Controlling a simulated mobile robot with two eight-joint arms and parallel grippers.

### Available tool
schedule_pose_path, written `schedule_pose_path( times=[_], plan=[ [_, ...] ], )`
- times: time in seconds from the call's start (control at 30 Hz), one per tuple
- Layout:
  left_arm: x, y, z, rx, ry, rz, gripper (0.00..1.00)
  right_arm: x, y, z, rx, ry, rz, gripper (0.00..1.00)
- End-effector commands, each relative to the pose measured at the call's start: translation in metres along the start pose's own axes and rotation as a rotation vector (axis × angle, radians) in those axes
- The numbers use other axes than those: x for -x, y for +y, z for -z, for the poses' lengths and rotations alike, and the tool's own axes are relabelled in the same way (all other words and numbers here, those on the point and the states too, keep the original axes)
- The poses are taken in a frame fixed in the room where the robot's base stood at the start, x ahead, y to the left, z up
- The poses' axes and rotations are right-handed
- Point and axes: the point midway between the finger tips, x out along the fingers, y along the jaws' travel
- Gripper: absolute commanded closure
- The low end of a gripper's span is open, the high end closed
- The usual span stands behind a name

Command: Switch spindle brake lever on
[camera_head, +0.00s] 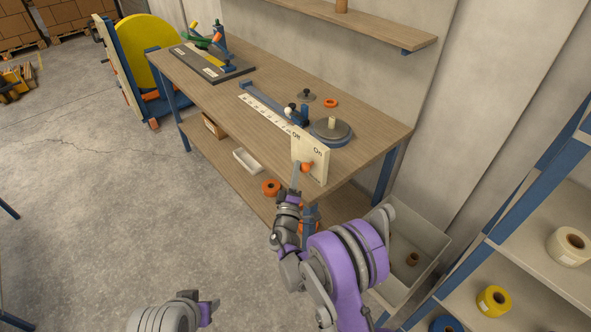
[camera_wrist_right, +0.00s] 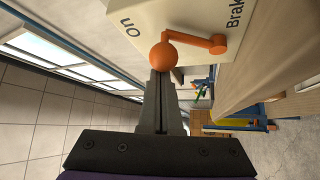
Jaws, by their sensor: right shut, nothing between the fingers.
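The orange spindle brake lever (camera_head: 306,167) is on a cream panel (camera_head: 322,165) at the bench's front corner. The panel bears the words "Off" and "On". In the right wrist view the lever (camera_wrist_right: 195,40) runs from its pivot to a round ball, with "On" printed to the left and part of "Brake" at upper right. My right gripper (camera_head: 296,178) is shut and empty, just left of the lever. In the right wrist view its fingertips (camera_wrist_right: 161,76) meet the ball's outline; I cannot tell if they touch.
The wooden bench (camera_head: 370,125) carries a ruler strip (camera_head: 265,109) and a round spindle plate (camera_head: 331,132). A grey bin (camera_head: 428,245) stands below right, beside a shelf rack (camera_head: 510,215) with tape rolls.

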Motion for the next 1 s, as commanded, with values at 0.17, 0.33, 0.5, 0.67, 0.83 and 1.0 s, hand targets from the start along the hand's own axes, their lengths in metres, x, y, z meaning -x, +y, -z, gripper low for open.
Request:
schedule_pose_path(
  times=[0.17,0.33,0.5,0.67,0.83,1.0],
  plan=[
    [0.000,0.000,0.000,0.000,0.000,0.000,0.50,0.000,0.000,0.000,0.000,0.000,0.000,1.00],
    [0.000,0.000,0.000,0.000,0.000,0.000,0.50,0.000,0.000,0.000,0.000,0.000,0.000,1.00],
    [0.003,0.000,0.004,0.000,0.003,0.000,0.50,-0.003,0.004,0.008,0.000,0.001,-0.001,1.00],
    [0.012,0.000,0.015,0.000,0.014,0.000,0.50,-0.013,0.017,0.030,0.001,-0.003,-0.004,1.00],
    [-0.003,0.000,-0.003,0.000,-0.003,0.000,0.50,0.028,0.002,0.030,0.002,-0.006,0.002,1.00],
    [-0.013,0.000,-0.015,0.000,-0.013,0.000,0.50,0.062,-0.006,0.031,0.002,-0.005,0.001,1.00]
  ],
)
